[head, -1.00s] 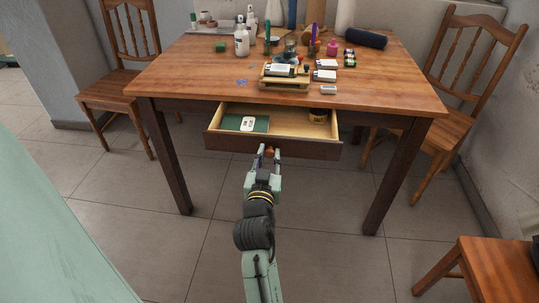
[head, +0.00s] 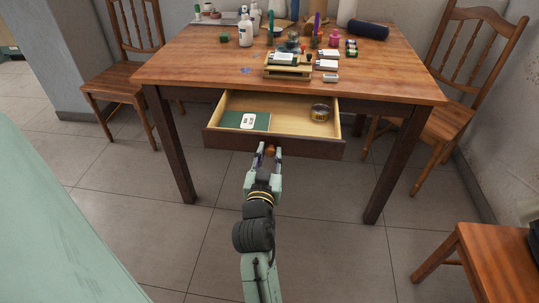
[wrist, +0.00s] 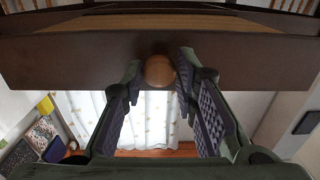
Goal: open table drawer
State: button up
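The wooden table (head: 200,70) has one drawer (head: 327,147), which stands well out from under the tabletop. Its inside shows a green book with a white item on it (head: 246,122) and a round tin (head: 320,112). The round wooden knob (head: 271,150) is in the middle of the dark drawer front and also shows in the wrist view (wrist: 159,71). My gripper (head: 268,152) is in front of the drawer, open. In the wrist view its two fingers (wrist: 158,80) stand on either side of the knob, with a small gap on each side.
Bottles, small boxes and a wooden stand (head: 287,72) crowd the back and middle of the tabletop. Chairs stand at the left (head: 115,83) and right (head: 455,95), with another seat (head: 485,250) at lower right. The tiled floor (head: 330,230) before the table is clear.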

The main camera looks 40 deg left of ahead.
jog(key=o, duration=0.3)
jog(key=shift+o, duration=0.2)
jog(key=shift+r, duration=0.1)
notch_tip(320, 180, up, 10)
dwell(0.4)
dwell(0.4)
